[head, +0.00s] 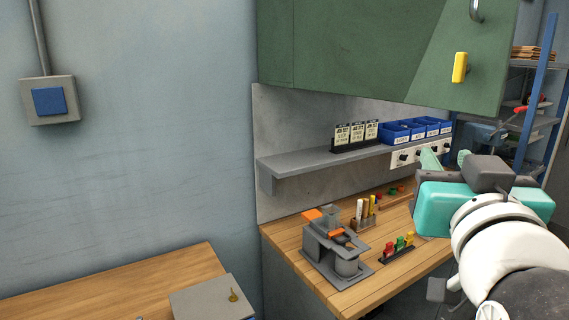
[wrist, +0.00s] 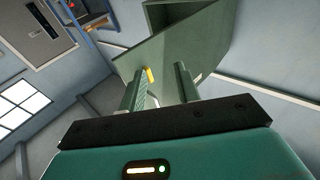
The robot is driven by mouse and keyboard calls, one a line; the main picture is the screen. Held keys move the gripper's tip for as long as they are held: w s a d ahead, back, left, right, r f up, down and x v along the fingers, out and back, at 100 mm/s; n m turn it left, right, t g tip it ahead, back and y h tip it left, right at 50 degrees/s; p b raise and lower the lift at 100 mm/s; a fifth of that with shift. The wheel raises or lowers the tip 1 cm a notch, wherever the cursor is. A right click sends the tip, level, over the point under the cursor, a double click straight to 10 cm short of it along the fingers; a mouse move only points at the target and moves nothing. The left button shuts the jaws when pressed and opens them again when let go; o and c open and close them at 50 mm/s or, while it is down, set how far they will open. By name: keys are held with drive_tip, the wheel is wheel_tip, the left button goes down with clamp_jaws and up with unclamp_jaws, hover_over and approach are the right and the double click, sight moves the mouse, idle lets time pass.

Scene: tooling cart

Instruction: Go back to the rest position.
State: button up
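My gripper (head: 447,158) is at the right of the head view, raised in front of the shelf and above the wooden worktop (head: 290,243). Its teal body hides part of the shelf and the bench behind it. In the wrist view my gripper (wrist: 159,78) points up toward the green cabinet (wrist: 190,45). Its two fingers stand apart with nothing between them. The yellow handle (wrist: 150,75) of the cabinet shows beyond the fingers.
The green cabinet (head: 370,50) overhangs the worktop. A grey shelf (head: 300,166) carries cards and blue bins (head: 395,133). A grey fixture with orange parts (head: 335,245) and coloured pieces (head: 398,245) stand on the worktop. A grey box (head: 212,300) sits on the lower-left wooden surface.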

wheel_tip(320, 180, down, 18)
drive_tip(key=w+a+n+g+y, duration=0.1)
drive_tip(key=w+a+g+y, duration=0.15)
drive_tip(key=g, duration=0.45)
drive_tip(key=s+f+g, duration=0.3)
drive_tip(key=f, duration=0.4)
drive_tip(key=s+a+f+n+g+y, duration=0.1)
drive_tip(key=s+f+g, duration=0.2)
drive_tip(key=f, duration=0.4)
drive_tip(key=shift+s+g, duration=0.15)
drive_tip(key=shift+g, duration=0.15)
